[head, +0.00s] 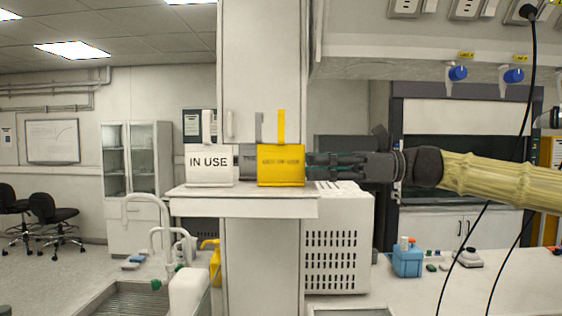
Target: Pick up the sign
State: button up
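A white sign (209,168) reading "IN USE" stands upright on a shelf (243,206) on the pillar. A yellow sign (281,166) with faint lettering and a tall yellow tab stands to its right. My gripper (247,160) reaches in from the right at sign height and passes behind the yellow sign. Grey parts that look like its fingers show in the gap between the signs, close to the white sign's right edge. The yellow sign hides most of the fingers, so their opening and any grip on either sign cannot be told.
The pillar (262,60) rises behind the signs. A slotted white box (337,245) stands below my arm. A blue container (407,260) is on the right bench, and black cables (533,80) hang in front of my arm. Curved taps (150,205) are lower left.

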aim_at(291, 182)
jog(key=shift+w+a, duration=0.2)
jog(key=shift+a, duration=0.1)
jog(key=shift+s+a+r+p, duration=0.1)
jog(key=shift+a+p, duration=0.1)
jog(key=shift+p, duration=0.15)
jog(key=a+p, duration=0.2)
jog(key=a, duration=0.2)
jog(key=shift+r, duration=0.15)
jog(key=shift+a, duration=0.3)
jog(key=shift+c, duration=0.4)
grip_shut()
